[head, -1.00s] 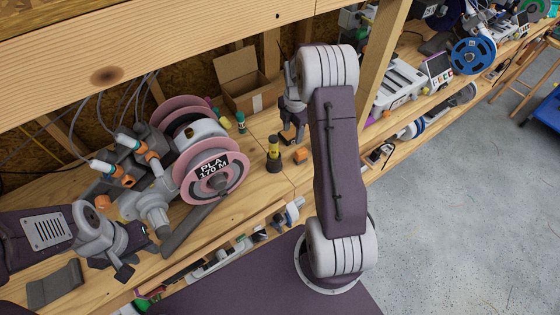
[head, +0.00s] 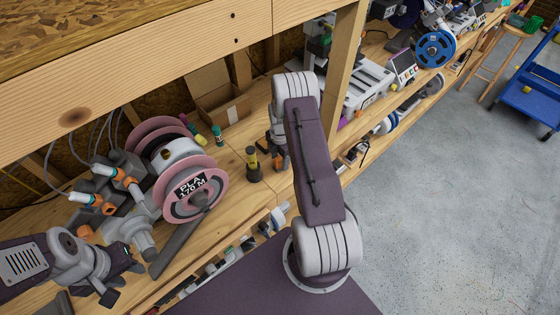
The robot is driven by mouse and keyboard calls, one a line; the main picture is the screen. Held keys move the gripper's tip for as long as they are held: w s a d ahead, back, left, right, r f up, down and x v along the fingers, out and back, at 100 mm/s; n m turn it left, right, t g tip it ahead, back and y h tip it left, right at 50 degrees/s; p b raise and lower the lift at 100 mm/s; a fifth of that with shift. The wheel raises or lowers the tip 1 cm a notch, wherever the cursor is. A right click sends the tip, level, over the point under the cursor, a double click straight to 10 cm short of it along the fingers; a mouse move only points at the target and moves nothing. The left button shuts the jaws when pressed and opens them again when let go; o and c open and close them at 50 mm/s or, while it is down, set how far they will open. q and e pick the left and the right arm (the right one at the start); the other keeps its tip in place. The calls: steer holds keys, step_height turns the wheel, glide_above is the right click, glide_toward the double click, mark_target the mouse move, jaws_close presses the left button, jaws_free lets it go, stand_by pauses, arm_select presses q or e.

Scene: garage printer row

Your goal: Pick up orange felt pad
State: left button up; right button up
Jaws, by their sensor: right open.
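The small orange block seen earlier beside the black-and-yellow bottle (head: 253,165) no longer shows clearly; my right gripper and arm cover that spot. My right gripper (head: 281,161) is open, pointing down low over the bench just right of the bottle. Whether it touches the block is hidden. Another small orange piece (head: 83,232) lies on the bench at the left, near the dark machine parts; I cannot tell if it is felt. My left gripper (head: 124,283) hangs over the bench's front at lower left, its fingers apart and empty.
A pink filament spool (head: 196,190) labelled PLA 170 M stands left of the bottle. A cardboard box (head: 222,106) and a small teal bottle (head: 217,135) are behind. A wooden post (head: 346,58) rises right of my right arm. Open floor (head: 440,220) lies right.

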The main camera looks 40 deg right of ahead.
mark_target(280, 158)
steer(key=shift+w+a+f, duration=0.1)
steer(key=shift+f, duration=0.3)
jaws_close()
step_height(280, 158, up, 10)
steer(key=shift+r+b, duration=0.1)
steer(key=shift+b, duration=0.8)
steer(key=c, duration=0.9)
jaws_free()
jaws_close()
